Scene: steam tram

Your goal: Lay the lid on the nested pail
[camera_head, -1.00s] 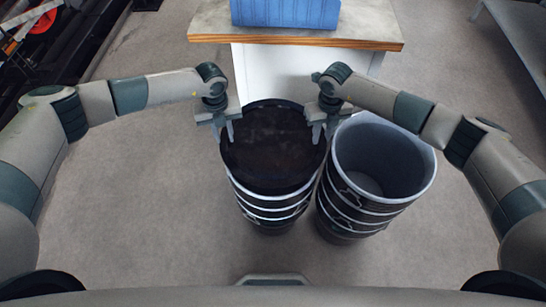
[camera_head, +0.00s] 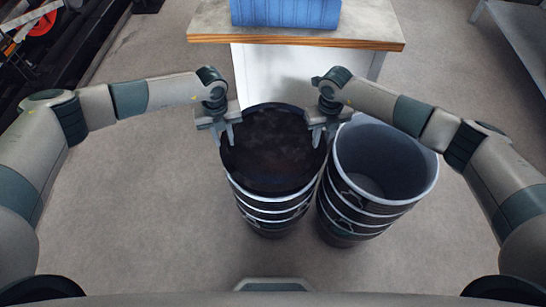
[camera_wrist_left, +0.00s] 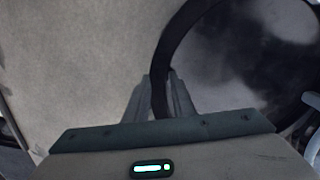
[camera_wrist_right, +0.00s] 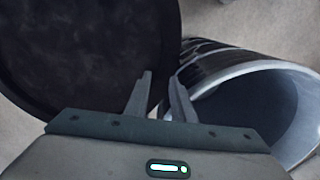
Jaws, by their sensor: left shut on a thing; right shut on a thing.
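The lid (camera_head: 272,152) is a dark, round disc. It covers the mouth of the left pail stack, a dark pail (camera_head: 272,207) with pale bands and stacked rims. I cannot tell whether the lid rests on the rim or hangs just above it. My left gripper (camera_head: 231,138) is shut on the lid's left edge, and my right gripper (camera_head: 315,138) is shut on its right edge. The lid fills the upper right of the left wrist view (camera_wrist_left: 250,50) and the upper left of the right wrist view (camera_wrist_right: 75,50). The pail's inside is hidden.
An open pail stack (camera_head: 352,212) with a grey inside stands close at the right, below my right gripper. A wood-edged bench (camera_head: 300,40) with a blue box (camera_head: 285,12) stands behind. The floor (camera_head: 130,200) at the left is clear.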

